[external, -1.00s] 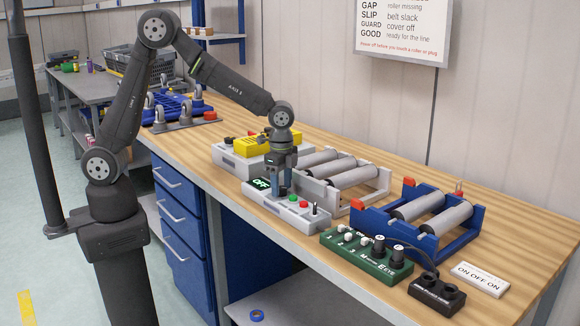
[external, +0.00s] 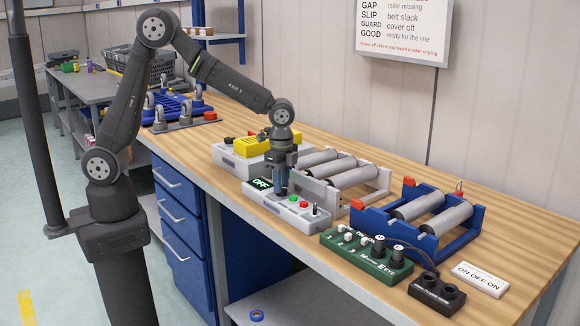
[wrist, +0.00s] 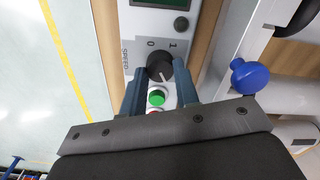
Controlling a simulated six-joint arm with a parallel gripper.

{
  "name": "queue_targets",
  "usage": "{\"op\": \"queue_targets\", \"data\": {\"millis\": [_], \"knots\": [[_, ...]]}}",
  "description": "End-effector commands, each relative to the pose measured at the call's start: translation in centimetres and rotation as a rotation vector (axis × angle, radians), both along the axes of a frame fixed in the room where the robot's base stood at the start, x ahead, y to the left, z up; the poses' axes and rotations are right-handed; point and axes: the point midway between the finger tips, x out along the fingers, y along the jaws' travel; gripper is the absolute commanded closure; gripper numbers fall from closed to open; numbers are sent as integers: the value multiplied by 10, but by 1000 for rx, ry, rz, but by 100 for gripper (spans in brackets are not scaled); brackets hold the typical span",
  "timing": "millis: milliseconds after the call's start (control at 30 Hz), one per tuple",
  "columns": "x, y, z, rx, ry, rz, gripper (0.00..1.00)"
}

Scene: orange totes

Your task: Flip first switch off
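My gripper (external: 281,191) points down over the grey control box (external: 302,214) on the bench. In the wrist view its fingers (wrist: 159,85) lie on both sides of a black knob (wrist: 159,67) labelled SPEED, with 0 and 1 marks, and appear closed on it. A green button (wrist: 156,97) lies between the fingers. The box's display (external: 261,183) reads OFF. The green box (external: 366,257) to the right carries a row of small toggle switches (external: 349,237), numbered, with the first at its left. Their lever positions are too small to tell. My gripper is well apart from them.
A grey roller frame (external: 350,184) stands close behind and right of my gripper. A blue roller frame (external: 448,236) stands behind the green box. A black socket block (external: 436,292) and a white ON OFF ON plate (external: 479,280) lie at the right. A yellow unit (external: 257,146) is behind my gripper.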

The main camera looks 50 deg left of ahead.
Motion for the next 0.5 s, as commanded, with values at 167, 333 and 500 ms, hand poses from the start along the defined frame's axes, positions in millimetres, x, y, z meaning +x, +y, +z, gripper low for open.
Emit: {"op": "queue_targets", "data": {"millis": [167, 333, 500], "knots": [[2, -2, 52, -9, -12, 0, 100], [2, -2, 126, -9, -13, 0, 100], [6, -30, 127, 10, -41, 136, 100]]}}
